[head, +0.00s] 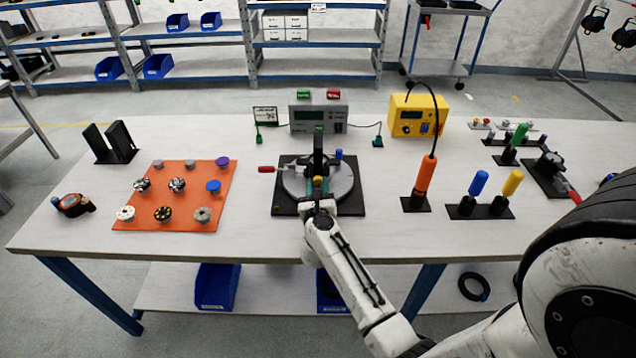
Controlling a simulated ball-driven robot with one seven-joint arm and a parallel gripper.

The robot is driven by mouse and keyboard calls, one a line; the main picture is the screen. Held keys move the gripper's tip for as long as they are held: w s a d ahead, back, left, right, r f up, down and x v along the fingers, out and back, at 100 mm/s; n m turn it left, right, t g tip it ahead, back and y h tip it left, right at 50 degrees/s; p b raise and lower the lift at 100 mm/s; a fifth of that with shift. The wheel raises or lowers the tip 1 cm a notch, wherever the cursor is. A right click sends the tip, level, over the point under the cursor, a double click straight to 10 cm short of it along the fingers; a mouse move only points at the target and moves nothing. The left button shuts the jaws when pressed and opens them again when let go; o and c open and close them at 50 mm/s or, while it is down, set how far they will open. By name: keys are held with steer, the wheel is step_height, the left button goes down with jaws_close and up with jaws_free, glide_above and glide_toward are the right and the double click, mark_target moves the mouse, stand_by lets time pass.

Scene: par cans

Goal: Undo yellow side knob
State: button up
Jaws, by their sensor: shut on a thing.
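A round grey fixture (294,184) sits on a black base plate (283,208) at the middle of the table. The yellow side knob (318,180) shows as a small yellow patch on its near side. My gripper (318,190) reaches in from the front and is shut on the yellow knob. The fingers and wrist hide most of the knob and the near part of the fixture. A blue knob (339,155) is at the back right of the fixture, and a red-tipped handle (266,169) sticks out left.
An orange mat (186,177) with several knobs lies left. Behind the fixture stand a grey meter (318,118) and a yellow station (407,118). An orange-handled tool (424,176) and blue and yellow drivers (474,184) stand right. Bare table lies between mat and fixture.

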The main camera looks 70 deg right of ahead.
steer(key=n, duration=0.2)
steer(key=shift+n+p, duration=0.3)
steer(key=shift+p, duration=0.1)
steer(key=o, duration=1.1)
steer(key=shift+c, duration=0.2)
steer(key=shift+a, duration=0.1)
